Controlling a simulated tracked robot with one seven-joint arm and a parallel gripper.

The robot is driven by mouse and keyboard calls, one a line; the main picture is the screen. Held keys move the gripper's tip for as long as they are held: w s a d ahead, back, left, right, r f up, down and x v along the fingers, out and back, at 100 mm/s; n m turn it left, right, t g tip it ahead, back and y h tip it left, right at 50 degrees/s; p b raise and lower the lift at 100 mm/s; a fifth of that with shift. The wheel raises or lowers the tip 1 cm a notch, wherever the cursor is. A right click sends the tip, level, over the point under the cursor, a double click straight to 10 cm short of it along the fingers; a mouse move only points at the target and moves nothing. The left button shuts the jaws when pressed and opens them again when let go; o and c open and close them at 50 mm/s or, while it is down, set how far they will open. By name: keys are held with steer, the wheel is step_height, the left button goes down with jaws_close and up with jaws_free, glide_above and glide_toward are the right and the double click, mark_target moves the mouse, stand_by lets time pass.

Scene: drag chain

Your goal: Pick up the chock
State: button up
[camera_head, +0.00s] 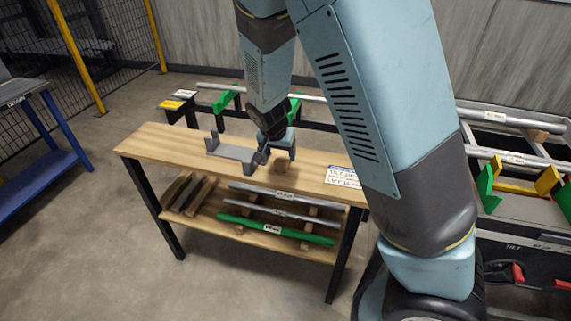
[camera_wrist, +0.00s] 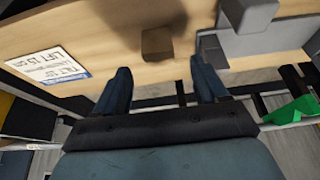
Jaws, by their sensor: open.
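The chock appears as a small brown wooden block (camera_wrist: 157,44) on the light wooden bench top in the wrist view. In the head view a little of it (camera_head: 280,167) shows under my gripper. My gripper (camera_head: 278,154) is over the middle of the bench (camera_head: 165,141), pointing down. In the wrist view its two dark blue fingers (camera_wrist: 161,66) are apart with nothing between them. The block lies beyond the fingertips, roughly in line with the gap. A shadow falls on the bench behind the block.
A grey bracket (camera_head: 232,151) with upright ends stands close beside the block; it also shows in the wrist view (camera_wrist: 255,30). A printed card (camera_head: 342,177) lies at the bench's right end. Bars (camera_head: 265,224) lie on the shelf below. Racks with rods and green supports stand behind and right.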

mark_target(281, 159)
steer(key=shift+s+x, duration=0.15)
steer(key=shift+x, duration=1.3)
steer(key=shift+s+x, duration=0.1)
steer(key=shift+x, duration=1.3)
steer(key=shift+f, duration=0.15)
steer(key=c, duration=1)
steer(key=shift+r, duration=0.2)
steer(key=shift+c, duration=0.2)
steer(key=shift+a+r, duration=0.1)
steer(key=shift+r, duration=0.15)
step_height(281, 159, up, 2)
steer(key=shift+r, duration=0.15)
steer(key=s+d+r, duration=0.9)
steer(key=s+r, duration=0.1)
steer(key=shift+s, duration=0.25)
